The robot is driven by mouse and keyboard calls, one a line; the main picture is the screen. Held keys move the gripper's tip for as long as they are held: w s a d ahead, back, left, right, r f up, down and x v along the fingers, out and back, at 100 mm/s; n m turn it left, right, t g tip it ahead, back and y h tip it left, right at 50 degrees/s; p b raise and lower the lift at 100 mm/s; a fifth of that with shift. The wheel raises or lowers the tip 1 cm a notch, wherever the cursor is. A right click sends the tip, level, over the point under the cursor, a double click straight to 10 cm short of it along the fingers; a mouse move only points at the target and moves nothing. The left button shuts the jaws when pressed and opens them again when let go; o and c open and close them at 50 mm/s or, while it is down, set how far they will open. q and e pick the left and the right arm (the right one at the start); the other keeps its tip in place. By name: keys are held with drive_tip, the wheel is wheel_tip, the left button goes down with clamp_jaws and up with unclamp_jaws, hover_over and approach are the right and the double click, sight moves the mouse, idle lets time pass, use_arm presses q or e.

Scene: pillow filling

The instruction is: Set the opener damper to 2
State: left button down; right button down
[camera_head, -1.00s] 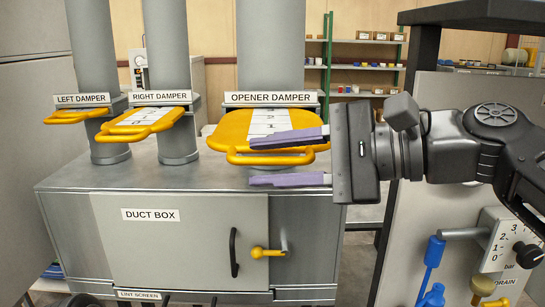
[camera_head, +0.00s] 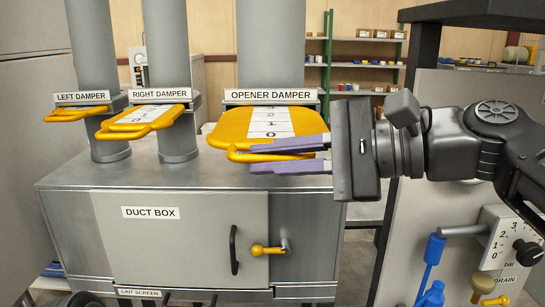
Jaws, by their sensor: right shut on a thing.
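The opener damper is a yellow sliding plate (camera_head: 225,125) with a white number strip, under the OPENER DAMPER label (camera_head: 268,96) on the widest duct. The figures 2, 1 and 0 show on the strip, with 2 farthest back, close under the label. The plate sticks out toward me and ends in a yellow bar handle (camera_head: 240,155). My right gripper (camera_head: 290,156) comes in from the right. Its purple fingers are shut on the handle, one above and one below, and cover its right part. My left gripper is not in view.
The left damper (camera_head: 75,114) and right damper (camera_head: 145,122) are yellow plates on narrower ducts to the left. The grey duct box (camera_head: 160,245) stands below with a black handle and a yellow latch (camera_head: 262,251). A panel with a gauge (camera_head: 506,240) stands at the right.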

sight(272, 139)
drive_tip(key=shift+w, duration=0.1)
idle(0.7)
drive_tip(key=w+p, duration=0.2)
drive_tip(key=w, duration=0.3)
drive_tip(key=shift+w+r, duration=0.15)
drive_tip(key=shift+w, duration=0.3)
drive_tip(key=c, duration=1.5)
unclamp_jaws()
drive_tip(key=shift+s+d, duration=0.1)
drive_tip(key=shift+d, duration=0.05)
drive_tip(key=b+v, duration=0.1)
drive_tip(key=v, duration=0.6)
drive_tip(key=shift+s+d, duration=0.1)
drive_tip(key=shift+d, duration=0.15)
